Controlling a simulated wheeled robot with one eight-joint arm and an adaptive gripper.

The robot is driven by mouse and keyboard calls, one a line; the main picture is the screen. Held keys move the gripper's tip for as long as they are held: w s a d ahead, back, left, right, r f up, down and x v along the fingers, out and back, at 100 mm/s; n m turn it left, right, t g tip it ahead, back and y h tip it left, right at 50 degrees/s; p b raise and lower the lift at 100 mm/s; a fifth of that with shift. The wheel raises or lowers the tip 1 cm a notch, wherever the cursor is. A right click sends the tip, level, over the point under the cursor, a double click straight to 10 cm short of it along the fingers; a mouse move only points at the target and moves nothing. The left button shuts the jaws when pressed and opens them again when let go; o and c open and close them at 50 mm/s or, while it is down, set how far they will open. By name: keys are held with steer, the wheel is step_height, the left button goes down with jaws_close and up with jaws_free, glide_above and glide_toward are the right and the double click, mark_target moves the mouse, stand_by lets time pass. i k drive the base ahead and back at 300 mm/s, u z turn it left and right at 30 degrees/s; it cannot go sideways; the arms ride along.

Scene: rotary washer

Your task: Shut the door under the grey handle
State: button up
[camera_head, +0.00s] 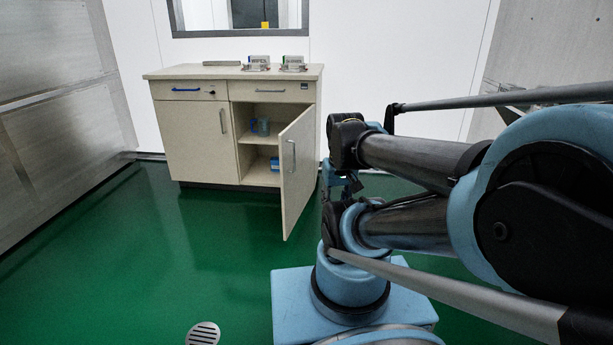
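A beige cabinet (205,118) stands against the back wall. Its right drawer (272,91) has a grey handle (270,91). The right door (298,172) under that drawer is swung wide open toward the front right, with a grey vertical handle (292,156) on its face. My gripper (347,187) seems to be the small dark part hanging at the end of my arm, right of the door in the picture. It is partly hidden among my arm links, and its fingers are too small to read. I cannot tell whether it touches the door.
The left drawer has a blue handle (185,90), and the left door (207,136) below it is shut. Small items (262,126) stand inside the open compartment. Two boxed devices (292,63) sit on top. The green floor (215,235) before the cabinet is clear, with a round drain (203,333).

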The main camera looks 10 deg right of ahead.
mark_target(296, 143)
steer(key=z, duration=0.05)
steer(key=i, duration=1)
steer(key=u, duration=0.05)
